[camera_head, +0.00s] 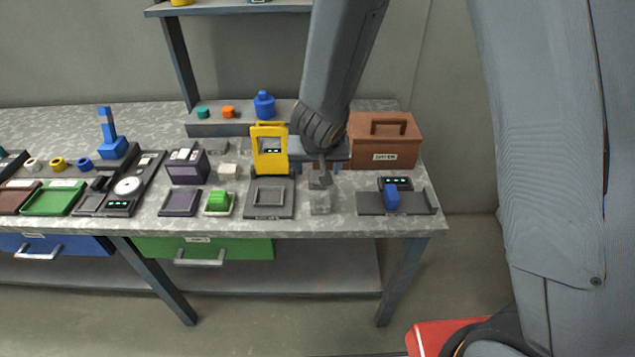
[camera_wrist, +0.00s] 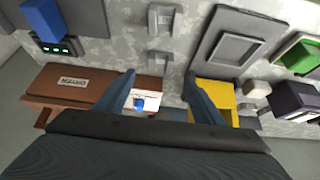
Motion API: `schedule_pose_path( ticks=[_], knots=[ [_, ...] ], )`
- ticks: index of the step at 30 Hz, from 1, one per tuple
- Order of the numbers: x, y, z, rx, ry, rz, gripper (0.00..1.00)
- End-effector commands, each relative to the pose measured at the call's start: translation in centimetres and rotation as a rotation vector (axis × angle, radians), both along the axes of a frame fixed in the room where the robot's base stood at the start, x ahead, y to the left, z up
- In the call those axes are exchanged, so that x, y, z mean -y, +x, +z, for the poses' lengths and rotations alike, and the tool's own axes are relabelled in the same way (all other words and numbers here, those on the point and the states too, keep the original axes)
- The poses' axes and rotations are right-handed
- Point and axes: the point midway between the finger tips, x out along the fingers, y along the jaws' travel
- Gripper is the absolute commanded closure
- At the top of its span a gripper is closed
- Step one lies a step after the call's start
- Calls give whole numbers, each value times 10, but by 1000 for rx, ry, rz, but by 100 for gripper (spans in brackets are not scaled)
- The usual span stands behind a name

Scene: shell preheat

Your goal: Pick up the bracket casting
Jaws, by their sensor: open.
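Two small light grey castings stand on the bench, and I cannot tell for sure which is the bracket casting. The near grey casting (camera_head: 320,203) lies close to the bench's front edge; it is at the top of the wrist view (camera_wrist: 160,19). The far grey casting (camera_head: 318,181) is partly hidden by my gripper and also shows in the wrist view (camera_wrist: 157,61). My gripper (camera_wrist: 159,74) is open and empty. Its fingertips appear on either side of the far casting's lower edge in the wrist view, apart from it. Height above it is unclear.
A brown lidded box (camera_head: 400,150) stands right of my gripper. A grey fixture with a yellow frame (camera_head: 257,135) stands left. A grey plate with a blue block (camera_head: 391,200) lies at the right. A blue bottle (camera_head: 264,104) sits on the back ledge.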

Motion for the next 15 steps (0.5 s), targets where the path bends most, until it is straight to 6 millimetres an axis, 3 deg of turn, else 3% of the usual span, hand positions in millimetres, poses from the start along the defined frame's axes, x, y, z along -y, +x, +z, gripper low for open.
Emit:
schedule_pose_path(
  ticks=[15],
  knots=[
    [0,30,-54,0,-5,-4,37]
  ],
)
